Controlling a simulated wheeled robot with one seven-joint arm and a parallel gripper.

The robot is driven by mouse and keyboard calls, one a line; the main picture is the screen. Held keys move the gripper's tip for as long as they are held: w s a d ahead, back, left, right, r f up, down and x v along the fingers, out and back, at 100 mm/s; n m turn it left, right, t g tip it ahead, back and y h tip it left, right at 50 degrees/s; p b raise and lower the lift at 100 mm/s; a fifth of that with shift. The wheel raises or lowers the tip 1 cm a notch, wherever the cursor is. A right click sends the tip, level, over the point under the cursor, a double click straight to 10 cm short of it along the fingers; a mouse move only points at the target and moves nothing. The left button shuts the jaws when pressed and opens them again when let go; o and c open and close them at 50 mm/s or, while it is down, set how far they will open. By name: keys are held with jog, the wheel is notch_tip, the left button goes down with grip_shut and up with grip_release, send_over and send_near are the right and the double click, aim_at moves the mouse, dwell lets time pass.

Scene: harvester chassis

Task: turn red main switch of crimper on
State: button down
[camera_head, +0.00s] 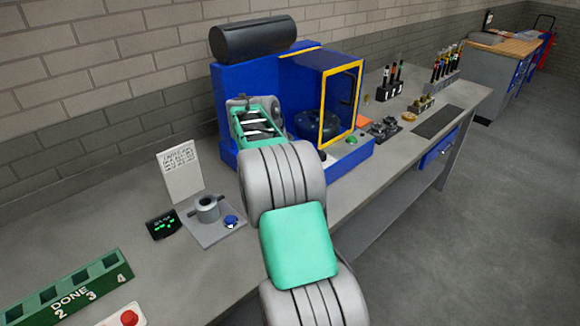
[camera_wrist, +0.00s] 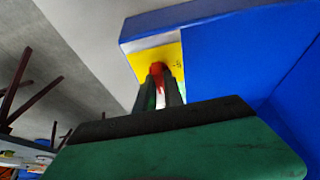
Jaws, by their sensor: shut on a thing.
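The crimper (camera_head: 224,105) is a blue machine on the workbench, with a black cylinder on top and a yellow-framed clear guard. In the wrist view, its blue housing (camera_wrist: 240,60) fills the upper right. The red main switch (camera_wrist: 157,69) sits on a yellow plate (camera_wrist: 140,66) on that housing. My gripper (camera_wrist: 158,84) is shut on the red switch, with its dark fingers on either side of it. The fingers partly cover the switch, and I cannot tell its exact turn position. In the head view, the fingertips and the switch are hidden.
A grey fixture (camera_head: 207,210), a small black display (camera_head: 163,224) and a white sign (camera_head: 180,172) stand on the bench left of my arm. A green DONE rack (camera_head: 65,290) is at the front left. Tool holders (camera_head: 391,90) stand beyond the crimper. Open floor lies to the right.

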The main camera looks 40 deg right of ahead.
dwell(0.4)
jog(key=c, duration=1.4)
grip_release()
jog(key=shift+c, duration=0.2)
jog(key=shift+r, duration=0.1)
jog(key=v, duration=0.7)
jog(key=shift+r+p, duration=0.25)
jog(key=shift+p, duration=0.05)
jog(key=shift+a, duration=0.15)
